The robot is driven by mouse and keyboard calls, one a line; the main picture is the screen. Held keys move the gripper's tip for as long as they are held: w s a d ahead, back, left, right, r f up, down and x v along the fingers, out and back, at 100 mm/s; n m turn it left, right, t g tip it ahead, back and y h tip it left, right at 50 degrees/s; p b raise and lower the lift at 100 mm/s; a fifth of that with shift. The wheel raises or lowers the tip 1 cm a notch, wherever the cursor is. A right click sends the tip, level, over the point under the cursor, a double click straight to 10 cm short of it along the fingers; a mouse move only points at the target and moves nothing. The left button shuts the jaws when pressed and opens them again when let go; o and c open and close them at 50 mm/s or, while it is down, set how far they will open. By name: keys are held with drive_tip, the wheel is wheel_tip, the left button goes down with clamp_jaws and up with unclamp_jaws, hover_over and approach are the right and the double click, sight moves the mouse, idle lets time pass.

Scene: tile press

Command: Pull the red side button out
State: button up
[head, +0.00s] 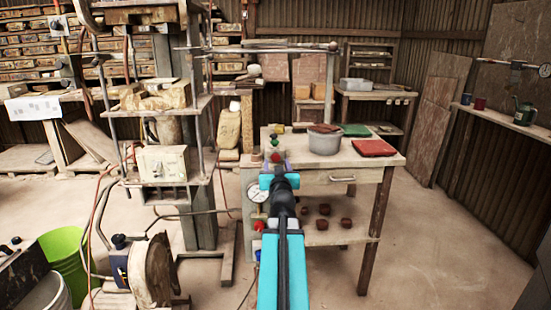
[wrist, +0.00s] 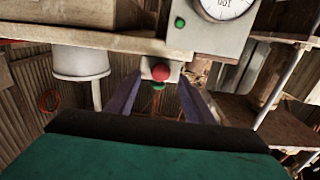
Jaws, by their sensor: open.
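The red button (wrist: 160,72) is a round knob on a pale box. In the wrist view, which looks upside down, it lies between the two fingers of my gripper (wrist: 160,79). The fingers are open, one on each side, with a gap to the button. I cannot tell how deep they reach around it. In the head view the red button (head: 276,157) shows just beyond my gripper (head: 278,168), at the workbench's left end. The fingers are hard to make out there, and the arm hides part of the box.
A green button (wrist: 180,22) and a dial gauge (wrist: 222,6) are close by on the same unit. A grey bucket (head: 324,139) and a red slab (head: 373,148) sit on the workbench. A tall press (head: 164,162) stands left. The floor at right is clear.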

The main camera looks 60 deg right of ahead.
sight(276, 159)
drive_tip(key=shift+x, duration=1.65)
